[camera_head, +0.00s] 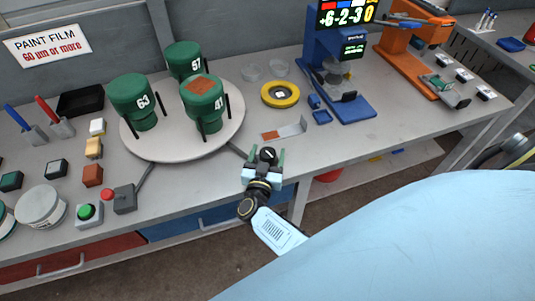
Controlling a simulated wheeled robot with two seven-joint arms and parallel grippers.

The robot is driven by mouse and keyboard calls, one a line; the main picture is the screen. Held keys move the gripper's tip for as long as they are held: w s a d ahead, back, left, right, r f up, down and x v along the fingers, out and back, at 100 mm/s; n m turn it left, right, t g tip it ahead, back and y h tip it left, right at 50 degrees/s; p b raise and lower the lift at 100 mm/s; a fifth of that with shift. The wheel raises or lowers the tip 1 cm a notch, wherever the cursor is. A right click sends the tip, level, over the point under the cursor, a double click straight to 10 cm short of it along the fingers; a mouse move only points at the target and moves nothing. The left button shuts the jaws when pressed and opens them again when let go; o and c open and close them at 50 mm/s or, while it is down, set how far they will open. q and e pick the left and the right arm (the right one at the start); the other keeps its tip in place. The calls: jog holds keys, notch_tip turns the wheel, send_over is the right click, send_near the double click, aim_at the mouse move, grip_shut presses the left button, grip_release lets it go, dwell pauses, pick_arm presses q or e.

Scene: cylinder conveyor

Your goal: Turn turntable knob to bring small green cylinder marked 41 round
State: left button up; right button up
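The green cylinder marked 41 (205,108) stands upright at the front right of the round grey turntable (178,150), with a rust-brown patch on its top. Green cylinders marked 63 (133,97) and 57 (183,58) stand on the same turntable at left and back. A short bar runs from the turntable's right front towards a dark round knob (268,154). My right gripper (266,157) is at this knob, its green fingers apart on either side of it; gaps seem to show, and contact cannot be told. My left gripper is not in view.
A grey box with a red button (124,199) and a green-button box (88,214) stand front left. A blue gauge stand (340,85) and an orange stand (410,60) stand farther right.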

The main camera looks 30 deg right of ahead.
jog(key=v, duration=1.3)
jog(key=shift+a, duration=0.2)
jog(key=shift+s, duration=0.1)
